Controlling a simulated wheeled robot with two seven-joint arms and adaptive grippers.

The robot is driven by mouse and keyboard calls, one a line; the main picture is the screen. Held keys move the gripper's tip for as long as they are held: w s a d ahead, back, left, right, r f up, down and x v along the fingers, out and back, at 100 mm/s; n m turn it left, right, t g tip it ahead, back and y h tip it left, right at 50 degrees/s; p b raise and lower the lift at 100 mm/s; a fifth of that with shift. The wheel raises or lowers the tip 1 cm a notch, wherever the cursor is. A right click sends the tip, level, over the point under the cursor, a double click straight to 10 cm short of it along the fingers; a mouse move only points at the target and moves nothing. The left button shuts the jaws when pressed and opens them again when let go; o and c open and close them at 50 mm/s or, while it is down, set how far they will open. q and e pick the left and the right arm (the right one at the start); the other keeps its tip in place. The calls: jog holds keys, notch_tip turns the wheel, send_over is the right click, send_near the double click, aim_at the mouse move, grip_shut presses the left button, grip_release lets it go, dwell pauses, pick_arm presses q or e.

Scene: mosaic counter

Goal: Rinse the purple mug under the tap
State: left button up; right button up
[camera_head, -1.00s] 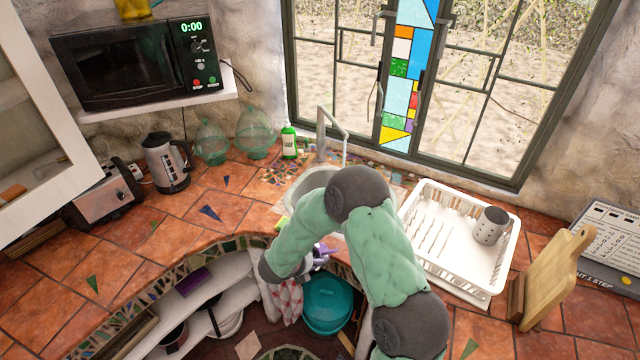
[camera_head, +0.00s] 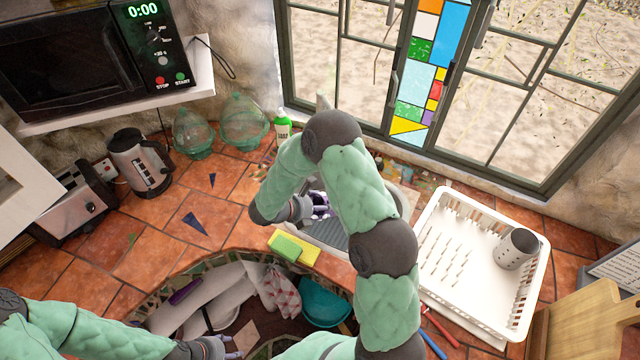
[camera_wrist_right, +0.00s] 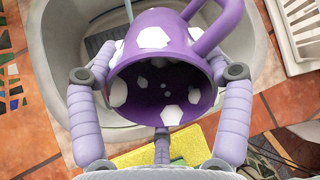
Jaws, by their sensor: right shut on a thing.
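The purple mug with white patches (camera_wrist_right: 150,50) is held in my right gripper (camera_wrist_right: 160,85), its open mouth facing the wrist camera and its handle at the upper right. In the head view a little of the mug (camera_head: 320,203) shows beside my right gripper (camera_head: 308,208), over the sink (camera_head: 330,236). The grey sink basin (camera_wrist_right: 58,70) lies behind the mug in the wrist view. In the head view my right arm hides most of the tap (camera_head: 322,102); only its top shows. No water is visible. My left gripper (camera_head: 230,350) is low at the bottom edge, its fingers small and partly cut off.
A yellow and green sponge (camera_head: 294,247) lies at the sink's front edge. A white dish rack (camera_head: 432,285) holding a grey cylinder (camera_head: 516,249) stands at the right. A green soap bottle (camera_head: 282,128) is behind the sink. The tiled counter left of the sink is mostly clear.

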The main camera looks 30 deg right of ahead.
jog(key=shift+d+r, duration=0.1)
jog(key=shift+r, duration=0.05)
jog(key=d, duration=0.1)
jog(key=w+d+f+b, duration=0.1)
jog(key=w+d+f, duration=0.1)
jog(key=d, duration=0.1)
jog(key=shift+w+b, duration=0.2)
jog(key=shift+b, duration=0.15)
jog(key=shift+w+d+f+b, duration=0.25)
jog(key=shift+w+d, duration=0.15)
jog(key=shift+d, duration=0.3)
jog(key=shift+w+d+f+b, duration=0.2)
jog(key=shift+w+d, duration=0.2)
jog(key=shift+d, duration=0.25)
jog(key=w+d+b, duration=0.1)
jog(key=w+d, duration=0.3)
jog(key=d, duration=0.2)
jog(key=shift+d, duration=0.3)
jog(key=shift+s+d, duration=0.1)
jog(key=shift+s, duration=0.1)
jog(key=shift+s+d, duration=0.2)
jog(key=shift+s, duration=0.15)
jog(key=shift+w, duration=0.15)
